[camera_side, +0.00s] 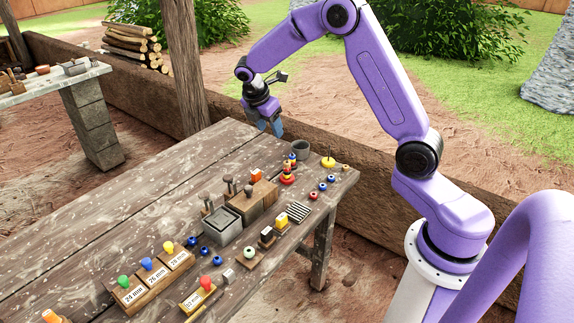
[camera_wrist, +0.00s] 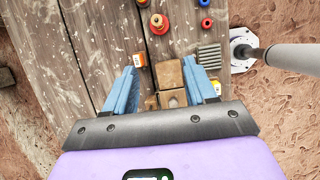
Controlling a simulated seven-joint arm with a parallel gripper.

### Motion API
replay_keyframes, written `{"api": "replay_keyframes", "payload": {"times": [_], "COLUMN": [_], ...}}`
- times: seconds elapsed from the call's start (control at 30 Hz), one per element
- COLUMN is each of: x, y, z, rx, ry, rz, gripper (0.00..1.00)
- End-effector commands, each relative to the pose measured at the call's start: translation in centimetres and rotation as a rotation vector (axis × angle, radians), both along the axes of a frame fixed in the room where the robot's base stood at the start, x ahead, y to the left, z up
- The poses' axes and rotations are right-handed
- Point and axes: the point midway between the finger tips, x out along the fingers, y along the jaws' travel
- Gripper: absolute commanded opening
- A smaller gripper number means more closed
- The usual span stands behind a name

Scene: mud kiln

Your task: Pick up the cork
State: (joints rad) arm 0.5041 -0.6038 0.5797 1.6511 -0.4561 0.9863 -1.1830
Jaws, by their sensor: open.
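I cannot make out a cork for certain in either view. My gripper (camera_side: 270,126) is open and empty, high above the far end of the wooden table (camera_side: 110,190). In the wrist view, its two blue fingers (camera_wrist: 163,82) stand apart, with a brown wooden block (camera_wrist: 169,74) visible far below between them. In the side view this block (camera_side: 264,193) stands near the middle of the right half of the table. Nothing touches the fingers.
A grey square box (camera_side: 222,232), a grey cup (camera_side: 301,150), a red-and-yellow stacked toy (camera_side: 288,175) and a striped block (camera_side: 298,211) crowd the table's right side. Labelled wooden blocks with coloured knobs (camera_side: 132,291) stand at the front. The table's left side is largely clear.

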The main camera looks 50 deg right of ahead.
Motion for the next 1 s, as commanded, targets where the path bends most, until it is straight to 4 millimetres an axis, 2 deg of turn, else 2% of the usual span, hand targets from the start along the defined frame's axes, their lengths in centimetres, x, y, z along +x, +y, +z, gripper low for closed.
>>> {"api": "replay_keyframes", "payload": {"times": [0.1,0.27,0.7,0.83,1.0], "x": [0.7,0.8,0.7,0.7,0.8], "y": [-1.5,-2.4,-5.4,-6.1,-6.5], "z": [-0.5,-1.9,-9.4,-11.0,-11.9], "rx": [-0.014,-0.017,-0.017,-0.016,-0.016], "ry": [0.018,0.025,0.025,0.023,0.02], "rz": [0.011,0.016,0.014,0.013,0.015], "gripper": [0.56,0.56,0.56,0.56,0.56]}}
